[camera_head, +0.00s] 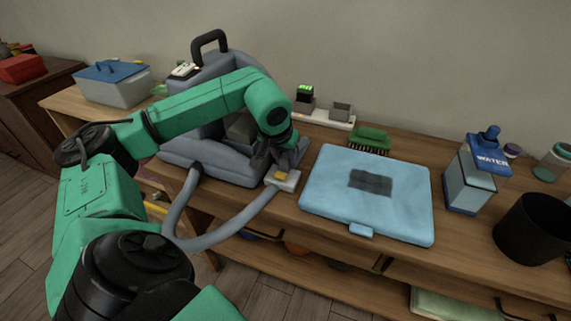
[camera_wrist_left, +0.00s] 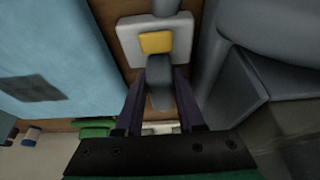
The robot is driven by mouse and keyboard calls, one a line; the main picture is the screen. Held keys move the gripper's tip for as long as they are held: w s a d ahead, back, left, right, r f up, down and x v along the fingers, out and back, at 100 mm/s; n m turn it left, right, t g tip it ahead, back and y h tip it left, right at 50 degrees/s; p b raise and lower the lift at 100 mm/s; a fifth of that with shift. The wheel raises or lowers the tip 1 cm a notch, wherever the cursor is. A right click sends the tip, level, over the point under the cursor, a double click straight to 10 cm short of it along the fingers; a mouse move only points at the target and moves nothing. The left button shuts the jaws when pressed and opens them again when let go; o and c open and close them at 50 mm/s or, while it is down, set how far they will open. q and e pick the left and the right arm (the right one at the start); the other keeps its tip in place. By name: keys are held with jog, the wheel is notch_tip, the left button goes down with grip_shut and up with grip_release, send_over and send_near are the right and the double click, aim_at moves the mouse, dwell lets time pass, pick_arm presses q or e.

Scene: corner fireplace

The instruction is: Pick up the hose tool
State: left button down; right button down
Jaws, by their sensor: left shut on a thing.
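The hose tool (camera_head: 284,179) is a small pale block with a yellow button, at the end of a grey hose (camera_head: 222,232) from the grey machine (camera_head: 190,155) on the wooden bench. My left gripper (camera_head: 268,161) reaches down to it beside the machine. In the left wrist view, the tool's pale body (camera_wrist_left: 132,36) and yellow button show at the top. There my left gripper (camera_wrist_left: 160,84) has its fingers shut on the tool's grey part, one on each side. I cannot tell whether the tool touches the bench. My right gripper is not in view.
A light blue case (camera_head: 330,200) lies just right of the tool. Further right stand a water carton (camera_head: 462,185) and a black cup (camera_head: 528,230). A green brush (camera_head: 370,138) is behind the case. The hose loops over the bench's front edge.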

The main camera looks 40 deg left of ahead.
aim_at(286, 156)
pick_arm(q)
notch_tip(286, 156, up, 20)
jog(key=p, duration=0.5)
